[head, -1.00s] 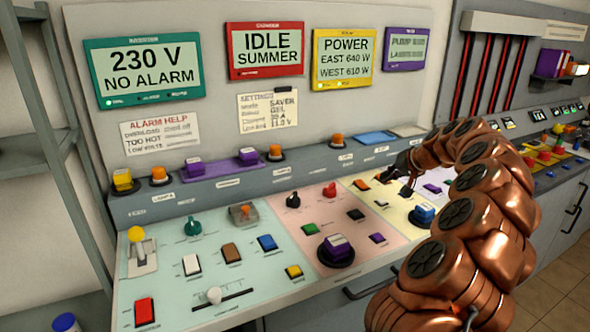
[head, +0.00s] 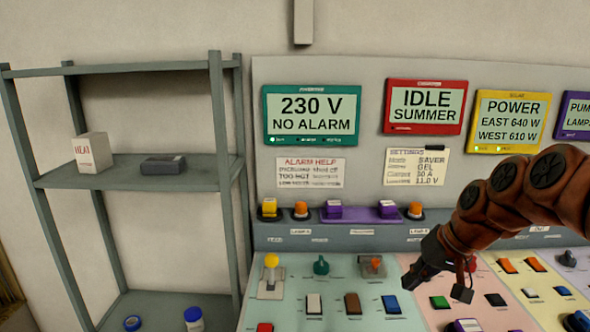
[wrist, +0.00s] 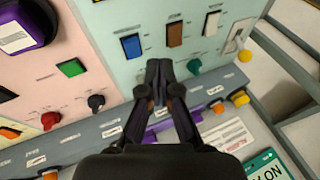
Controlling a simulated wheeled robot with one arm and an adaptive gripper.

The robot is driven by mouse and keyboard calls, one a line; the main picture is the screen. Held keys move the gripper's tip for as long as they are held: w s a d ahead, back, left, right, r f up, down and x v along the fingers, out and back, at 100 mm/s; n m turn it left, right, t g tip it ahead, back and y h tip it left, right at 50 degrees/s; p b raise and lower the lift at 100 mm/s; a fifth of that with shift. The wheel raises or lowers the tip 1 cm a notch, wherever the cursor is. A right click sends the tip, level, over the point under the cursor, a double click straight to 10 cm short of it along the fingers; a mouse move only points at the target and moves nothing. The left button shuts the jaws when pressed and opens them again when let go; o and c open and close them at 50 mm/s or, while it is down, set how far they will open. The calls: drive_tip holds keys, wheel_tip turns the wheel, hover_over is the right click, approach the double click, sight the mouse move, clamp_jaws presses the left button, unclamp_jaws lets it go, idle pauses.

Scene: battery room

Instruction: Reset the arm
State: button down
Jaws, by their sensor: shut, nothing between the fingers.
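My arm comes in from the right in the head view. My gripper (head: 436,280) hangs above the control console (head: 345,276), near the border of its pale green and pink sections. In the wrist view my gripper (wrist: 158,75) is shut, its two fingertips together with nothing between them. A blue rocker switch (wrist: 132,46) and a brown one (wrist: 174,34) lie just beyond the fingertips in that view. The gripper hides part of the panel. I cannot tell whether it touches the panel.
A grey shelf rack (head: 130,172) stands left, holding a white box (head: 93,152) and a dark grey box (head: 163,165). A blue-lidded jar (head: 193,318) is on its lower shelf. Screens read 230 V (head: 311,115), IDLE SUMMER (head: 423,106) and POWER (head: 511,121).

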drive_tip(key=s+a+f+n+g+h+p, duration=0.1)
drive_tip(key=s+a+g, duration=0.15)
drive_tip(key=s, duration=0.45)
drive_tip(key=s+a+f+g+h+p, duration=0.15)
drive_tip(key=s+a, duration=0.25)
drive_tip(key=s, duration=0.4)
drive_tip(key=s+f, duration=0.2)
drive_tip(key=s, duration=0.5)
drive_tip(key=s+d+f+g+h, duration=0.1)
drive_tip(key=s+f, duration=0.1)
drive_tip(key=s, duration=0.5)
drive_tip(key=shift+s+d+p, duration=0.2)
drive_tip(key=shift+p, duration=0.2)
drive_tip(key=shift+a+h, duration=0.15)
drive_tip(key=shift+h, duration=0.1)
idle(0.5)
